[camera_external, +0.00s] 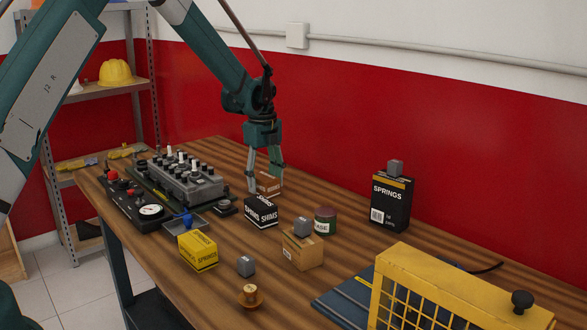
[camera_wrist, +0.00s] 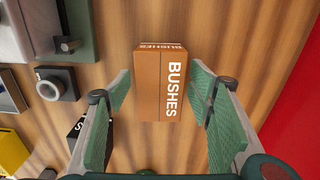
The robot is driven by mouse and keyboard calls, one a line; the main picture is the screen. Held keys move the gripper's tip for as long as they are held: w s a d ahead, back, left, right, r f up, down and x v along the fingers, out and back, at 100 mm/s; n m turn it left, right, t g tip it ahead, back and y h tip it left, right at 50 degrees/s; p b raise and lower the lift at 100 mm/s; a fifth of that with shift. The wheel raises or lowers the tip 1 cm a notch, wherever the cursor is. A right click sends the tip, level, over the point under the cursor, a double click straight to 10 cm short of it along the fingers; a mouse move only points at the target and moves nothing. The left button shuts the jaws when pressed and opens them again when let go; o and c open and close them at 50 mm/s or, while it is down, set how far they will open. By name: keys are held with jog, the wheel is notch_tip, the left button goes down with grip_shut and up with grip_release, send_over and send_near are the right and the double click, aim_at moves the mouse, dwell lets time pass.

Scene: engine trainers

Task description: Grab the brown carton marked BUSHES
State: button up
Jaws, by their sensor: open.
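The brown carton marked BUSHES (camera_wrist: 150,95) lies on the wooden table, its label facing up in the wrist view. My gripper (camera_wrist: 160,90) is open, with one green-padded finger on each side of the carton and a gap visible on both sides. In the external view the carton (camera_external: 268,182) is partly hidden by my gripper (camera_external: 265,180), whose fingers point down around it. I cannot tell how far down the carton's sides the fingertips reach.
A black SHIMS box (camera_external: 261,210) stands close in front. An engine trainer (camera_external: 183,182) is to the left. A tan box (camera_external: 302,250), a dark tin (camera_external: 325,220), a yellow box (camera_external: 198,250) and a black SPRINGS box (camera_external: 391,203) stand nearby. The red wall (camera_external: 330,140) is behind.

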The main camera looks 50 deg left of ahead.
aim_at(264, 176)
dwell(0.3)
jog(key=c, duration=1.1)
jog(key=shift+r, duration=0.2)
jog(key=shift+r, duration=4.85)
